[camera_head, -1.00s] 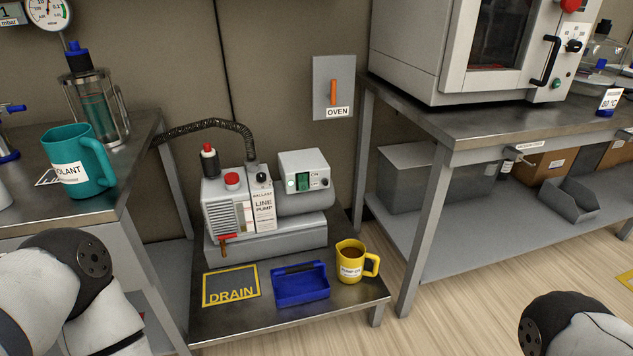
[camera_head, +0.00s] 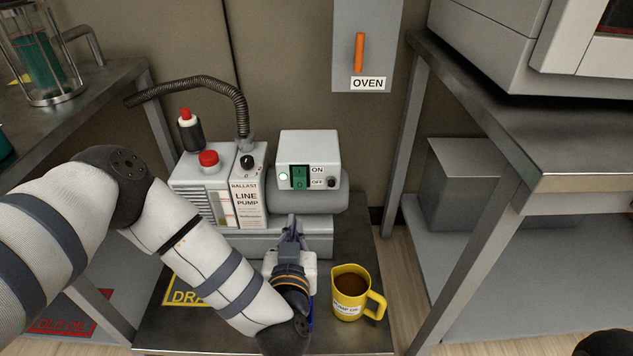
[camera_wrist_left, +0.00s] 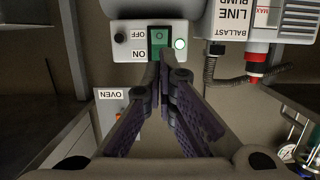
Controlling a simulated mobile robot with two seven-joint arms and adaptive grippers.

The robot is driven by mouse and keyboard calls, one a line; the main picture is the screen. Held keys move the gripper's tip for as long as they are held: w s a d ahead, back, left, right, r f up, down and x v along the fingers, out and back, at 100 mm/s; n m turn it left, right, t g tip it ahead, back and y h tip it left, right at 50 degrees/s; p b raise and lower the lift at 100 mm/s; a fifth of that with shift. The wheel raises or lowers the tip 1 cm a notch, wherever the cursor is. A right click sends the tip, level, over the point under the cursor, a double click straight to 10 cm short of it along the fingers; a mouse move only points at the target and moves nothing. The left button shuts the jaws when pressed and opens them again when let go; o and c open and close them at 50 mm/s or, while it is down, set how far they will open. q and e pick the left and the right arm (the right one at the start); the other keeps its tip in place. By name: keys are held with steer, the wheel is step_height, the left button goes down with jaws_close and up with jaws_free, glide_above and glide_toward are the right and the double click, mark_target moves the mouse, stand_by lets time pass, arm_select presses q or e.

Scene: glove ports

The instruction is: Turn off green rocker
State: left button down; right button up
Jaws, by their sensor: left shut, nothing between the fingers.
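The green rocker (camera_head: 299,177) sits on the front of the grey switch box of the line pump, beside ON and OFF labels. A small lamp (camera_head: 283,177) left of it glows. The rocker also shows, upside down, in the left wrist view (camera_wrist_left: 158,38). My left gripper (camera_head: 291,226) is shut and empty, in front of and below the switch box in the head view. In the left wrist view its fingertips (camera_wrist_left: 163,70) point at the rocker and overlap its edge in the picture; I cannot tell whether they touch.
The line pump (camera_head: 245,200) has a red cap and a ballast knob. A yellow jug (camera_head: 350,293) of dark liquid stands right of my left gripper. The OVEN switch (camera_head: 359,54) is on the wall above. A blue tray is mostly hidden behind my arm.

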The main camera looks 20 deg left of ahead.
mark_target(299, 185)
arm_select(q)
steer(key=shift+w+a+r, duration=0.1)
steer(key=shift+w+r, duration=0.05)
steer(key=shift+w, duration=0.05)
